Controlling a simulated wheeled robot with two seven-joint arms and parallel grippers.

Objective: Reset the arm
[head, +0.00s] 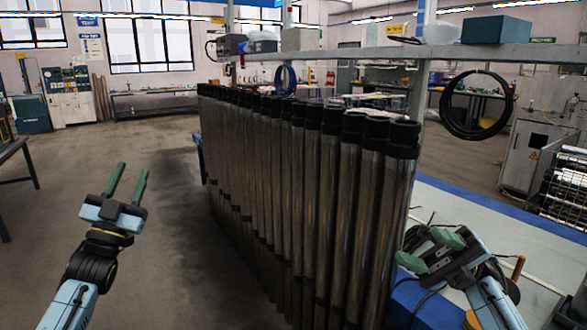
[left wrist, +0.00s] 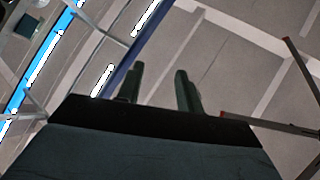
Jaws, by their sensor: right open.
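My left gripper (head: 134,167) is raised at the left of the head view, over open floor and well apart from the tubes. Its two green fingers point up, stand apart and hold nothing. The fingers also show apart in the left wrist view (left wrist: 159,77), with the ceiling behind them. My right gripper (head: 420,246) is at the lower right, close to the near end of the row of tubes. Its green fingers are apart and nothing shows between them. I cannot tell whether it touches a tube. The pump tubes (head: 330,200) stand upright in a long row with black caps.
A grey shelf beam (head: 380,54) runs above the row, carrying boxes and a green case (head: 496,29). A black hose coil (head: 443,105) hangs at the right. A blue-edged bench (head: 500,215) lies behind the right gripper.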

